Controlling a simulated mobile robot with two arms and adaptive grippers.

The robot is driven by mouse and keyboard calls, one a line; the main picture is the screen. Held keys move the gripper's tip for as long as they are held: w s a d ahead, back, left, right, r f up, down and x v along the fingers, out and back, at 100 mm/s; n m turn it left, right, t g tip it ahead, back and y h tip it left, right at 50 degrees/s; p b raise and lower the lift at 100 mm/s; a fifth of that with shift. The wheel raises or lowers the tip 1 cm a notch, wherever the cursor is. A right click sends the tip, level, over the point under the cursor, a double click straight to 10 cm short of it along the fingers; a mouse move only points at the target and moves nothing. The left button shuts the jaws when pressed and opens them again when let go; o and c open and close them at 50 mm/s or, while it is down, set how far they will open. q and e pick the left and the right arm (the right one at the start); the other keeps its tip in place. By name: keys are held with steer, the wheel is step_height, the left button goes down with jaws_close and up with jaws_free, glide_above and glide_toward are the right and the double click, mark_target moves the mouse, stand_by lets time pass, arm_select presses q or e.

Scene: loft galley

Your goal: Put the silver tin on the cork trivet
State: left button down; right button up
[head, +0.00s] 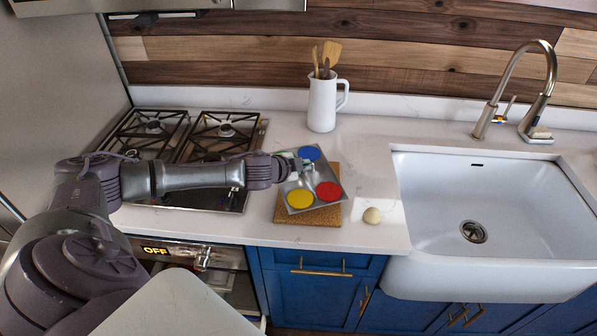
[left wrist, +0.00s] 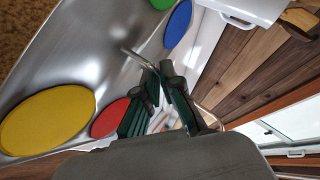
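The silver tin (head: 317,173) is a square metal tray with blue, red and yellow discs in it. The left wrist view shows the tin (left wrist: 75,60) close up, with a green disc too. The tin lies over the cork trivet (head: 310,220), turned relative to it. Cork shows along the trivet's front and right edges. I cannot tell whether the tin touches it. My left gripper (head: 290,166) is at the tin's left side, and its dark fingers (left wrist: 162,90) look closed on the tin's rim. My right gripper is out of view.
A white jug (head: 322,104) with wooden utensils stands behind the trivet. The gas hob (head: 185,145) is to the left, under my arm. The counter between jug and sink is clear.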

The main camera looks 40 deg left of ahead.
arm_select(q)
steer(key=shift+w+a+f, duration=0.15)
steer(key=shift+a+f, duration=0.4)
steer(key=shift+a, duration=0.35)
step_height(320, 180, down, 3)
steer(key=shift+p, duration=0.35)
steer(key=shift+f, duration=0.55)
steer(key=c, duration=1.8)
jaws_free()
steer(key=shift+f, duration=0.1)
steer(key=o, duration=0.5)
